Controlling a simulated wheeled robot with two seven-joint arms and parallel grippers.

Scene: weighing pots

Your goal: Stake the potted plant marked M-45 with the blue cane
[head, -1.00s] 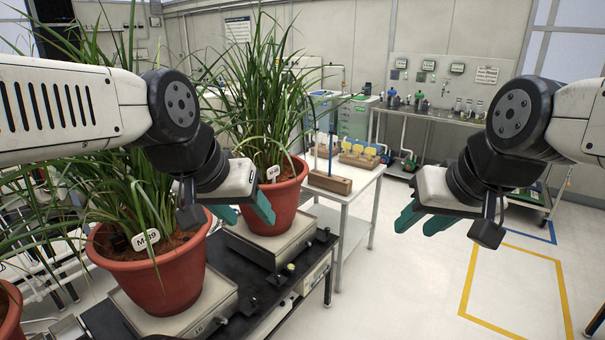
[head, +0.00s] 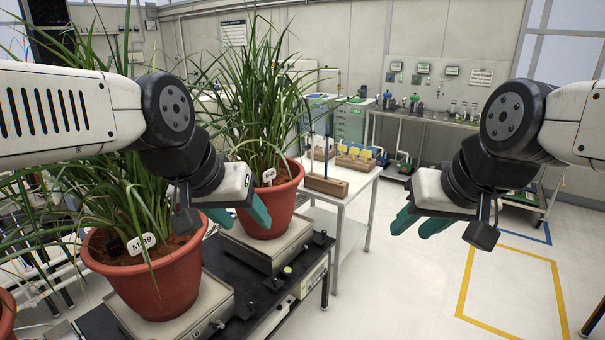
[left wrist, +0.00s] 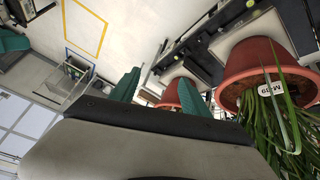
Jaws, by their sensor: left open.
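A near terracotta pot (head: 150,280) with a grassy plant has a white tag (head: 142,243), which seems to read M-39. A second terracotta pot (head: 272,210) behind it has a tag (head: 269,175) too small to read surely. A blue cane (head: 327,142) stands upright in a wooden block (head: 326,186) on a white table. My left gripper (head: 240,222) is open and empty, in front of the second pot in the head view. My right gripper (head: 415,228) is open and empty above the floor at right. The left wrist view shows the left fingers (left wrist: 160,90) apart.
Both pots sit on scales (head: 265,250) on a black bench (head: 240,325). Part of another pot (head: 5,315) shows at the left edge. Yellow blocks (head: 358,152) stand behind the cane block. The floor at right is clear, with a yellow outline (head: 462,290).

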